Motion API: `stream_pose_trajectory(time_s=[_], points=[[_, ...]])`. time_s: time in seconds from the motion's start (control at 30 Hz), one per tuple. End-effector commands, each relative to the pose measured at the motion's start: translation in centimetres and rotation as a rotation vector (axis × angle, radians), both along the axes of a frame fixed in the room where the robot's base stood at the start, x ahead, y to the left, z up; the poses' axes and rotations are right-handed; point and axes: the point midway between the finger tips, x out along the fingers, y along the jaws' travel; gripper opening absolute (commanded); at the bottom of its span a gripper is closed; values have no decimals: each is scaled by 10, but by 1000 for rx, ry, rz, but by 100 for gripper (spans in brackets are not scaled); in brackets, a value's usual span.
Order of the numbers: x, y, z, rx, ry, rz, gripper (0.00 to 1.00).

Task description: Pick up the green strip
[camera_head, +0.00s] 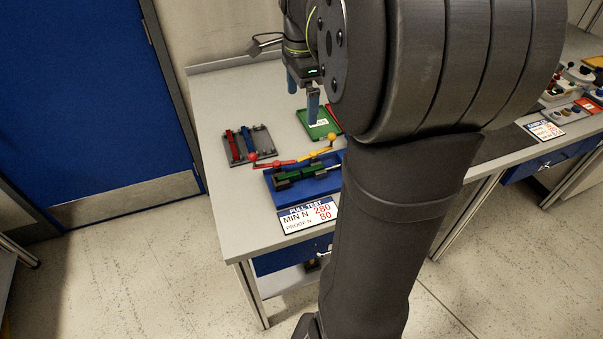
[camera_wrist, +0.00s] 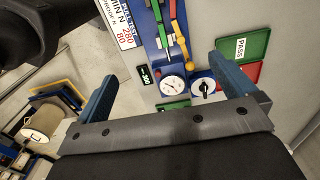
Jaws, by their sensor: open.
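A blue pull-test fixture (camera_head: 325,187) lies on the near left part of the bench. A green strip (camera_head: 309,173) appears to lie along it between darker green blocks; its ends are hard to make out. The fixture (camera_wrist: 151,42) also shows in the wrist view, with a red and a yellow lever. My gripper (camera_head: 303,95), with blue fingers, is open and empty above the bench, behind the fixture and near the green tray. It is also open in the wrist view (camera_wrist: 166,70).
A green PASS tray (camera_head: 310,132) lies behind the fixture, with a red tray (camera_wrist: 253,74) beside it. A dark rack (camera_head: 262,140) holds red and blue strips. A round gauge (camera_wrist: 173,87) and knob (camera_wrist: 203,88) are near the fixture. A PULL TEST sign (camera_head: 307,216) stands in front.

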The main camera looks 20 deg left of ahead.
Motion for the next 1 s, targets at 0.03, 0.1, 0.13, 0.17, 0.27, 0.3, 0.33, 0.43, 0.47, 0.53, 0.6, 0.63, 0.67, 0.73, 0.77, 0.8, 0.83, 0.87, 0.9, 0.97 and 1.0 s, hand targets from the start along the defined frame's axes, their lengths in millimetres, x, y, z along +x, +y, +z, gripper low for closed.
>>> stream_pose_trajectory(time_s=[0.03, 0.1, 0.13, 0.17, 0.27, 0.3, 0.33, 0.43, 0.47, 0.53, 0.6, 0.63, 0.67, 0.73, 0.77, 0.8, 0.83, 0.87, 0.9, 0.97, 1.0], points=[[0, 0, 5, 1, -1, 0, 100], [0, 0, 10, 1, -1, 0, 100], [0, 0, 11, 0, 0, 0, 100], [0, 0, 11, -1, 1, 0, 100], [0, 0, 12, -1, 1, 0, 100], [0, 0, 12, -1, 1, 0, 100], [0, 0, 12, -1, 1, 0, 100], [0, 0, 12, -1, 1, 0, 94], [0, 0, 12, -1, 1, 0, 88], [0, 0, 12, -1, 1, 0, 74], [0, 0, 12, -1, 1, 0, 61], [0, 0, 12, -1, 1, 0, 55], [0, 0, 12, -1, 1, 0, 49], [0, 0, 12, -1, 1, 0, 35], [0, 0, 12, -1, 1, 0, 29], [0, 0, 12, -1, 1, 0, 25], [0, 0, 12, -1, 1, 0, 25], [0, 0, 12, -1, 1, 0, 25], [0, 0, 12, -1, 1, 0, 25], [0, 0, 12, -1, 1, 0, 25], [0, 0, 12, -1, 1, 0, 25]])
